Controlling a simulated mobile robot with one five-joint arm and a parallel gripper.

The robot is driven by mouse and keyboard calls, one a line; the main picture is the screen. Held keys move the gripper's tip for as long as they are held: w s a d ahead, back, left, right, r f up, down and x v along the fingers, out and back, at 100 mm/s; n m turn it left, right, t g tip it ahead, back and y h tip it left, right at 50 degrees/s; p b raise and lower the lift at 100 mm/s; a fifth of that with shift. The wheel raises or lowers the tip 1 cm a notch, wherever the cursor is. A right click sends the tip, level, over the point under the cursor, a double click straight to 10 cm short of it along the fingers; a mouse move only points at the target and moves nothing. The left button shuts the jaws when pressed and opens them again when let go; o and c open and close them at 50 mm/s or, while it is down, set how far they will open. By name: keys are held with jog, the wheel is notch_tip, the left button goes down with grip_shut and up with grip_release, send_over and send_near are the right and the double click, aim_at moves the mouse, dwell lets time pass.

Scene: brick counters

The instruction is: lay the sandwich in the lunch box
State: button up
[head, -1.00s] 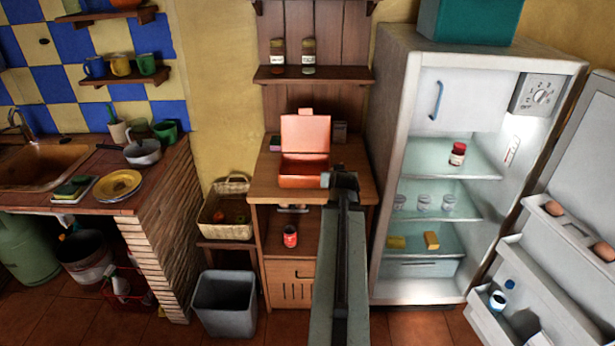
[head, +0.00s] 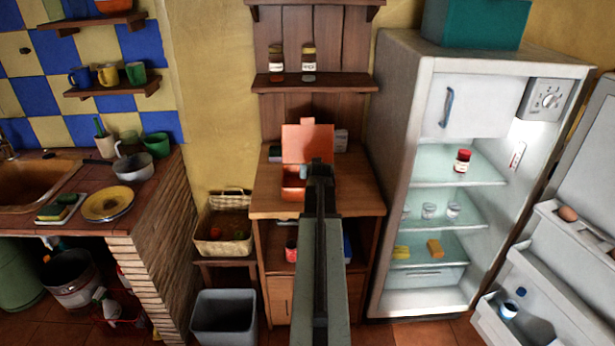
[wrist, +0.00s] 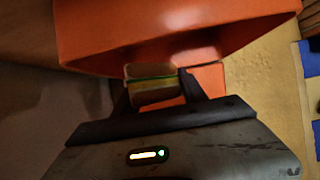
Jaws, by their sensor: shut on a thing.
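The orange lunch box (head: 293,183) stands open on the wooden cabinet, its lid (head: 306,143) raised at the back. My gripper (head: 320,164) overlaps the right part of the box in the head view. In the wrist view my gripper (wrist: 156,92) is shut on the sandwich (wrist: 150,92), which shows pale bread and a green and yellow layer. The orange lunch box (wrist: 180,30) fills the top of that view, close to the sandwich. I cannot tell whether the sandwich is inside the box or above it. The sandwich is not clear in the head view.
The open fridge (head: 400,150) stands to the right. A shelf with two jars (head: 308,60) is above the box. A wicker basket (head: 225,225) and a grey bin (head: 223,318) are at the left. Some bare cabinet top (head: 265,200) shows left of the box.

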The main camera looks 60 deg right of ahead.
jog(key=f, duration=0.1)
jog(key=f+b, duration=0.1)
jog(key=f, duration=0.1)
jog(key=shift+s+d, duration=0.1)
jog(key=shift+s, duration=0.15)
jog(key=shift+s+f+b, duration=0.15)
jog(key=shift+s+b, duration=0.05)
jog(key=shift+b, duration=0.3)
jog(key=shift+w, duration=0.4)
jog(key=shift+a+f+b, duration=0.2)
jog(key=shift+f+b, duration=0.2)
jog(key=shift+f, duration=0.1)
jog(key=o, duration=0.7)
jog(key=shift+r, duration=0.2)
